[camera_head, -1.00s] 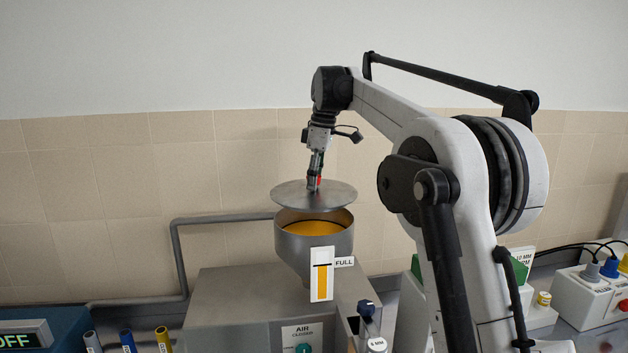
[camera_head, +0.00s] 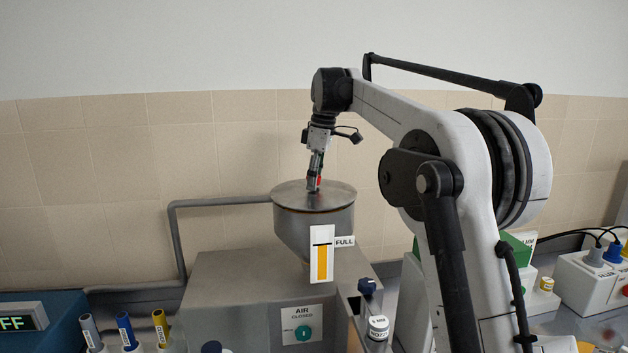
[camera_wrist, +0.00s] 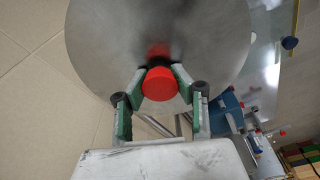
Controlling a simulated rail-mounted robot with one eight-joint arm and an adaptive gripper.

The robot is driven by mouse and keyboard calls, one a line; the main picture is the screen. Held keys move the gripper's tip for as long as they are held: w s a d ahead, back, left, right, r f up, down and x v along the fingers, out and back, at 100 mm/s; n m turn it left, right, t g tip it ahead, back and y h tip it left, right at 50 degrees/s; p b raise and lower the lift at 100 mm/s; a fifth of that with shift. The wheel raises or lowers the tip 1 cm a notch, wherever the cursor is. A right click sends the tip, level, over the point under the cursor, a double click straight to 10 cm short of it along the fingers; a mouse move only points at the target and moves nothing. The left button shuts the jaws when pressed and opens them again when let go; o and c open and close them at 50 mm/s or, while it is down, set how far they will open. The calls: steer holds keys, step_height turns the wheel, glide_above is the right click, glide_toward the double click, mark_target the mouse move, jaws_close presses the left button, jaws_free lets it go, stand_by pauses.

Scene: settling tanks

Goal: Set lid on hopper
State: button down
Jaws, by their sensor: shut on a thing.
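The lid is a round grey metal disc (camera_head: 292,193) with a red knob (camera_wrist: 160,84) at its middle. In the head view it lies over the mouth of the hopper (camera_head: 293,230), a grey metal funnel with a yellow level strip marked FULL. The lid looks level and at the rim; a thin reddish-brown line shows beneath its front edge, so full contact is hard to judge. My gripper (camera_head: 314,186) points down from above and is shut on the red knob. In the wrist view its fingers (camera_wrist: 160,80) clasp the knob from both sides. The hopper's inside is hidden.
The hopper stands on a grey machine housing (camera_head: 235,290) with an AIR CLOSED panel (camera_head: 302,325). A grey pipe (camera_head: 220,202) runs at the left. Blue, yellow and grey tubes (camera_head: 125,330) stand front left. A white box with plugs (camera_head: 585,282) sits at the right.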

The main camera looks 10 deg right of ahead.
steer(key=shift+f, duration=0.45)
steer(key=c, duration=1.3)
jaws_free()
steer(key=shift+c, duration=0.2)
